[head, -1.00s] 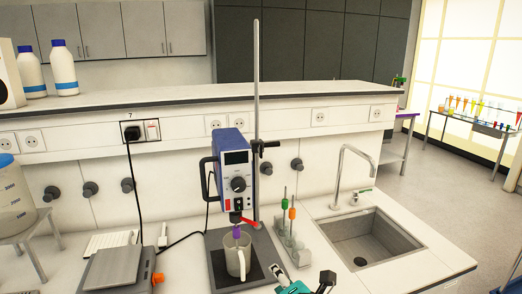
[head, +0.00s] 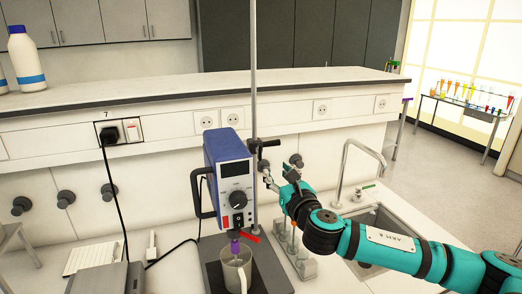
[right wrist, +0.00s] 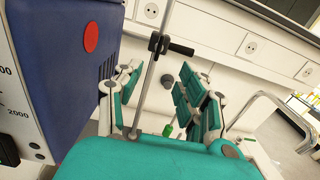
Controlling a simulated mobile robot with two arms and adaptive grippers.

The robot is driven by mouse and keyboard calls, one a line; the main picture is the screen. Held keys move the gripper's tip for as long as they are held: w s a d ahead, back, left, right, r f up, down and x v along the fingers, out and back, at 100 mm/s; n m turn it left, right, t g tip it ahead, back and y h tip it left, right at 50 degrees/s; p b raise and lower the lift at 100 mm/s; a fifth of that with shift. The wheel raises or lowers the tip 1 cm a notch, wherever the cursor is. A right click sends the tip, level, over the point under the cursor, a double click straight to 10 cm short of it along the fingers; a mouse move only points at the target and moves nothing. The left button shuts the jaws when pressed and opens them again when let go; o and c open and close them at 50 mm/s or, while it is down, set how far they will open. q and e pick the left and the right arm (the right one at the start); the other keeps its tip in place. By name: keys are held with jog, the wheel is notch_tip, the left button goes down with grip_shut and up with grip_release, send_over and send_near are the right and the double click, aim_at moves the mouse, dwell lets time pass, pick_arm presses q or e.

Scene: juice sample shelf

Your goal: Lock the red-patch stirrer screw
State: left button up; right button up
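The blue stirrer (head: 230,180) hangs on an upright metal rod (head: 254,60) above a mug (head: 236,268). A red round patch (right wrist: 91,37) shows on its side in the right wrist view. A black clamp with a screw handle (right wrist: 178,47) sits on the rod and sticks out right; it also shows in the head view (head: 265,146). My right gripper (head: 281,173) is just right of the rod and below the clamp in the head view. In the wrist view its fingers (right wrist: 157,82) are spread, with the rod showing between them and nothing held. My left gripper is out of view.
A sink (head: 382,222) with a tap lies right, partly behind my right arm. A tube stand (head: 303,264) stands beside the stirrer base (head: 270,270). A red lever (head: 250,237) sits near the mug. Wall sockets and black knobs line the back.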

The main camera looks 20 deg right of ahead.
jog(key=p, duration=0.1)
send_near(261, 154)
jog(key=w, duration=0.1)
jog(key=w+p, duration=0.1)
jog(key=w, duration=0.6)
jog(key=shift+a+r+p, duration=0.1)
jog(key=shift+a+p, duration=0.05)
jog(key=shift+p, duration=0.15)
jog(key=shift+w, duration=1.1)
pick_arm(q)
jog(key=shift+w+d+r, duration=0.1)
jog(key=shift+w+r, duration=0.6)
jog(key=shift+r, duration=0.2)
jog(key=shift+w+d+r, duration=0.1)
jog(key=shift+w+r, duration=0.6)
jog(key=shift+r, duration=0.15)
pick_arm(e)
grip_shut()
